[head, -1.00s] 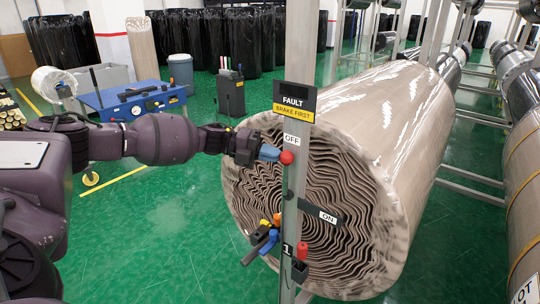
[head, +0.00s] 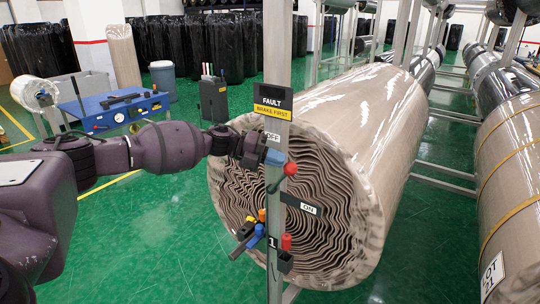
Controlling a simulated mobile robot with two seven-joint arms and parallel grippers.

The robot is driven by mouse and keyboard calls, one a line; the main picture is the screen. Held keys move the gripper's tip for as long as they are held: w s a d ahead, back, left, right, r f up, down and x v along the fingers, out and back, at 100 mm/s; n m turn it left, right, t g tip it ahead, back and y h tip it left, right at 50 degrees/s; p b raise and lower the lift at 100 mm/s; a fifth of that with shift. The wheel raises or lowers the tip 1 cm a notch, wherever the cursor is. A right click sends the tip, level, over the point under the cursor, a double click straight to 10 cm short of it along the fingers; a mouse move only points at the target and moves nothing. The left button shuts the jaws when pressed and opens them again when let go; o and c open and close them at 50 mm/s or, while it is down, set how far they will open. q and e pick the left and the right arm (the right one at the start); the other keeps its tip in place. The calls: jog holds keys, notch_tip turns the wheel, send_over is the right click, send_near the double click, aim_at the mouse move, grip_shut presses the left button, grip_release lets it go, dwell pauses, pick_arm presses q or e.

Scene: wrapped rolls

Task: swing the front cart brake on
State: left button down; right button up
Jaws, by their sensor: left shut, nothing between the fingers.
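The brake lever is a dark rod with a red ball knob (head: 290,169) on the front post (head: 277,60). The rod leans up and to the right from its lower end at the post. The knob is right of and below the OFF label (head: 272,136), and above and left of the ON label (head: 309,209). My left gripper (head: 275,158) is shut with nothing between its blue fingertips. They are at the knob's upper left side, seemingly touching it. My right gripper is not in view.
Lower down are orange and blue handles (head: 250,236) and a small red-topped part (head: 286,243). A large wrapped roll (head: 370,130) lies just behind the post. Open green floor (head: 150,240) is at left.

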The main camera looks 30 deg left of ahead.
pick_arm(q)
jog(key=shift+d+f, duration=0.2)
jog(key=shift+d, duration=0.4)
jog(key=shift+s+d+f, duration=0.1)
jog(key=shift+d+f, duration=0.1)
jog(key=shift+d, duration=0.05)
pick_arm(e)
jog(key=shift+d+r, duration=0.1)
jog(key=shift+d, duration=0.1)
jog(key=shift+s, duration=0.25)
